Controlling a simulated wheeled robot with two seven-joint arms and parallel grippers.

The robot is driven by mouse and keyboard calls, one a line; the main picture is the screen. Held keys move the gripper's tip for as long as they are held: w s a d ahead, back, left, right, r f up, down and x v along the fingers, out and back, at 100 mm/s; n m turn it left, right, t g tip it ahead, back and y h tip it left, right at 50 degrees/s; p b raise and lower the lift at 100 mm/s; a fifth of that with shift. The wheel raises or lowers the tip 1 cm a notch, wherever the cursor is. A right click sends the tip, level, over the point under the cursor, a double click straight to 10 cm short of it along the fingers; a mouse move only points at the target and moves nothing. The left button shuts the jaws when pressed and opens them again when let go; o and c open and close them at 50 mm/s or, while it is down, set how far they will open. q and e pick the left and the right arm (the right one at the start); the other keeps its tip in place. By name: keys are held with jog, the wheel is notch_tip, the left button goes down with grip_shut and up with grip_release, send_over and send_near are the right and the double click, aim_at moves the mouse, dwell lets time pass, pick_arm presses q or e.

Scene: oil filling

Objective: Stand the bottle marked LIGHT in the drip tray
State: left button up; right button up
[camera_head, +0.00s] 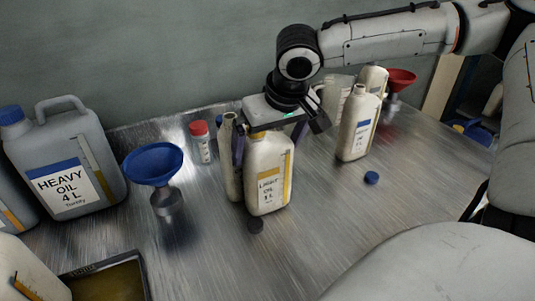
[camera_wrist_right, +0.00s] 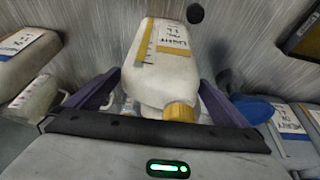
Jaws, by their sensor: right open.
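The bottle marked LIGHT (camera_head: 268,182) is a cream 1 L bottle with a yellow cap, standing upright on the metal bench. My right gripper (camera_head: 276,128) is over its top, with its open fingers on either side of the neck. In the right wrist view the bottle (camera_wrist_right: 165,65) lies between the two purple fingers of the gripper (camera_wrist_right: 155,95), with gaps beside the yellow cap. The drip tray (camera_head: 98,264) is at the lower left, dark-rimmed with yellowish oil inside, and partly cut off by the picture edge. My left gripper is out of view.
Another cream bottle (camera_head: 230,165) stands close left of the LIGHT bottle. A blue funnel (camera_head: 154,162) and a large HEAVY OIL jug (camera_head: 65,165) are further left. More bottles (camera_head: 358,125) and a blue cap (camera_head: 371,178) are to the right. The bench front is mostly clear.

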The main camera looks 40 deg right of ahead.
jog(key=shift+w+f, duration=0.15)
jog(key=shift+f, duration=0.15)
jog(key=c, duration=1.9)
jog(key=shift+d+r, duration=0.1)
jog(key=shift+r, duration=0.05)
jog(key=shift+c, duration=0.4)
jog(key=shift+r, duration=0.1)
